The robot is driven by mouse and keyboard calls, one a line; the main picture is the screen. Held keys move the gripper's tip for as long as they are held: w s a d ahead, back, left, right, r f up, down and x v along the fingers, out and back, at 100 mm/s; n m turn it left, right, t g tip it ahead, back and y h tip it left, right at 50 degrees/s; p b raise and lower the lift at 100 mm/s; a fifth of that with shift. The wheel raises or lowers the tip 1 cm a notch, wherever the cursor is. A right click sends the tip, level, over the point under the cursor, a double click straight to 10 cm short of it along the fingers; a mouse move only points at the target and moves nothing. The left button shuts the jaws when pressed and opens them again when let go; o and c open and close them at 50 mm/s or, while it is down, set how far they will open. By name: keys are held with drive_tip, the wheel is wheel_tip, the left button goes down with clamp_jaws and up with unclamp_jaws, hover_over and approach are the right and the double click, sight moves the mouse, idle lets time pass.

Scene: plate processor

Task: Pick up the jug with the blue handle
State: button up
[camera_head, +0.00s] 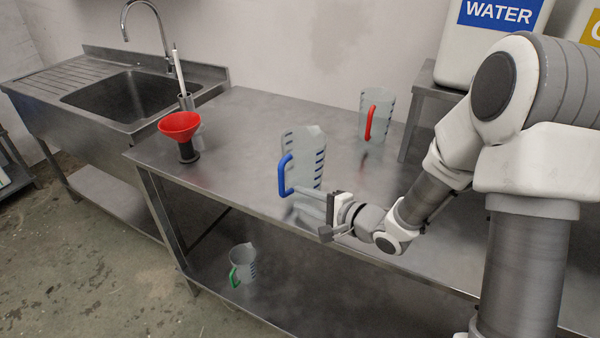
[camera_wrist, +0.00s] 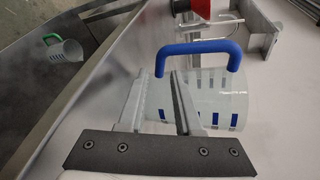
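The clear jug with the blue handle (camera_head: 314,160) stands upright on the metal table, with blue marks on its wall. Its blue handle (camera_head: 284,175) faces left in the head view. In the wrist view the jug (camera_wrist: 215,98) is just beyond my fingers, and the handle (camera_wrist: 200,46) arches over their tips. My gripper (camera_head: 302,200) is low at the jug's near side, by the lower end of the handle. Its two fingers (camera_wrist: 167,68) are apart. One end of the handle is close to the fingertips; I cannot tell whether they touch.
A jug with a red handle (camera_head: 376,116) stands farther back on the table (camera_head: 225,185). A red funnel (camera_head: 180,126) is at the left. A green-handled jug (camera_head: 243,262) is on the lower shelf. A sink (camera_head: 125,98) and a WATER container (camera_head: 490,45) flank the table.

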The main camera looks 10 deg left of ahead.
sight(290, 193)
drive_tip(key=shift+b+x, duration=0.65)
drive_tip(key=shift+x, duration=2.4)
drive_tip(key=shift+w+d, duration=0.15)
clamp_jaws()
